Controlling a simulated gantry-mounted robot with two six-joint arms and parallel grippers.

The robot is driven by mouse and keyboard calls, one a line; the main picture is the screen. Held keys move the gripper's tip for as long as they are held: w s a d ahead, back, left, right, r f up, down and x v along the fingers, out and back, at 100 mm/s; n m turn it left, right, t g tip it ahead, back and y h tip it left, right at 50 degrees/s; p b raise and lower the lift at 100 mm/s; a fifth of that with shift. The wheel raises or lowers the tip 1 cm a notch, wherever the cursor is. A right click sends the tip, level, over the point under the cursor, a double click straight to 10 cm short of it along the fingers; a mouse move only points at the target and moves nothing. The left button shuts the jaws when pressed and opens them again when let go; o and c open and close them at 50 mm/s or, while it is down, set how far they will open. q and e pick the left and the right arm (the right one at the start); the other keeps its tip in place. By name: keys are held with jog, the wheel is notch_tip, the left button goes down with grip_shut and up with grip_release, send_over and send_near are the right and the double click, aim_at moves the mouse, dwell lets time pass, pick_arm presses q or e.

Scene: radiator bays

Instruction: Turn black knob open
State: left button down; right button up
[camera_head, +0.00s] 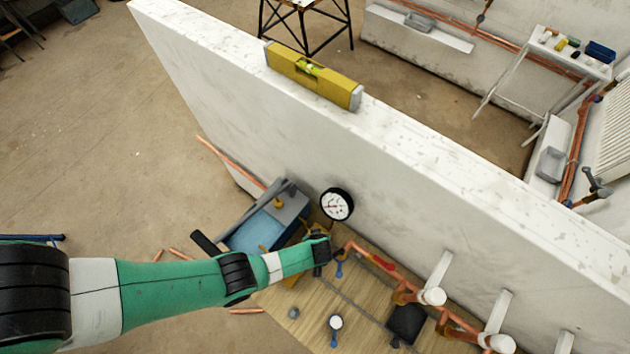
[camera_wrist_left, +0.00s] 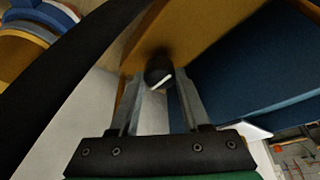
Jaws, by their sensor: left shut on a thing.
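The black knob (camera_wrist_left: 158,73) shows in the left wrist view, with a white pointer line slanting up to the right across its face. It stands in front of a dull yellow-brown surface (camera_wrist_left: 190,22). My left gripper (camera_wrist_left: 158,82) has one finger on each side of the knob and is shut on it. In the head view my green left arm comes in from the left, and the left gripper (camera_head: 320,248) is just below a round white gauge (camera_head: 337,204) near the wall. The knob cannot be made out in the head view. My right gripper is not in view.
A white wall (camera_head: 400,180) runs diagonally, with a yellow spirit level (camera_head: 312,76) on top. A blue-and-grey box (camera_head: 262,222) is beside the gripper. Copper pipes (camera_head: 380,262) with valves run along the wall at right, above a wooden board (camera_head: 365,318). A blue surface (camera_wrist_left: 255,70) is close at the wrist's right.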

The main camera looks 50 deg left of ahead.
pick_arm(q)
jog(key=shift+n, duration=0.3)
jog(key=shift+c, duration=1.8)
grip_release()
